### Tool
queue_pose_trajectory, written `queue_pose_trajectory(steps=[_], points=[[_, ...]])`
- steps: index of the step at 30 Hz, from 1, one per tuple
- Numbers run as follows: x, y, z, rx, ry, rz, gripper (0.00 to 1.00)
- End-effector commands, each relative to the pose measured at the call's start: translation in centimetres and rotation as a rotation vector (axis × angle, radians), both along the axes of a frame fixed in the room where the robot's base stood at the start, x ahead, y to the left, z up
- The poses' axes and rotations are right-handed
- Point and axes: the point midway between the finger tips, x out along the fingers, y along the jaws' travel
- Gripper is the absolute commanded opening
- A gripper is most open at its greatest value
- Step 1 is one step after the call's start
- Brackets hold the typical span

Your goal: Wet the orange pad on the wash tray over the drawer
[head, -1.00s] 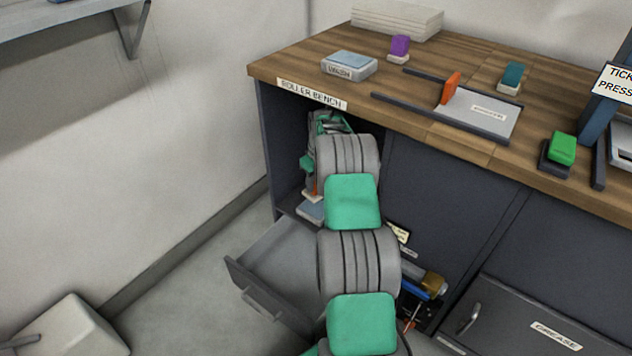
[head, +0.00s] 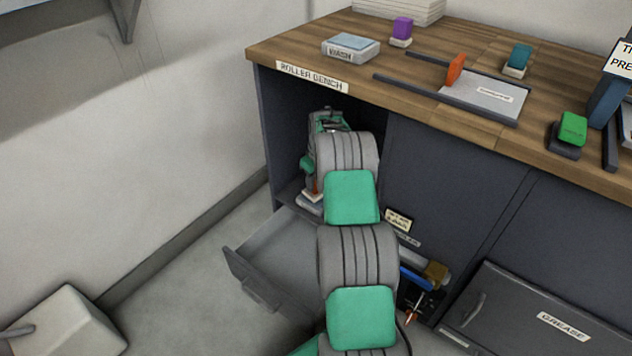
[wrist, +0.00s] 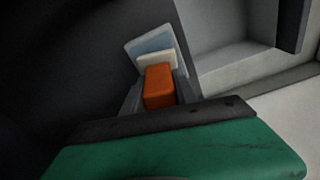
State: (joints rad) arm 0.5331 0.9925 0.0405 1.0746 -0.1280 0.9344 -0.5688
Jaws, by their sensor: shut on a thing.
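My gripper (wrist: 158,92) is shut on the orange pad (wrist: 159,86), with one finger on each side of its orange block. The pad's cream face (wrist: 157,60) points away from my gripper, in front of the pale blue surface of the wash tray (wrist: 149,44). I cannot tell whether the pad touches the tray. In the head view, the pad (head: 311,196) and part of the tray (head: 309,208) show at the left of the open bay above the drawer (head: 285,255). My arm hides much of the bay.
The drawer stands pulled out below the bay. A white block (head: 65,322) stands on the floor at left.

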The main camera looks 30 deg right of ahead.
Motion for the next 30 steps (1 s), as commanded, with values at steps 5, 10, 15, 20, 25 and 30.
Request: queue_pose_trajectory(steps=[5, 10, 15, 20, 25, 30], points=[[0.0, 0.0, -0.1, 0.000, 0.000, 0.000, 0.02], [0.0, 0.0, -0.3, 0.000, 0.000, 0.000, 0.02], [0.0, 0.0, -0.5, 0.000, 0.000, 0.000, 0.02], [0.0, 0.0, -0.7, 0.000, 0.000, 0.000, 0.02], [0.0, 0.0, -0.9, 0.000, 0.000, 0.000, 0.02], [0.0, 0.0, -1.0, 0.000, 0.000, 0.000, 0.02]])
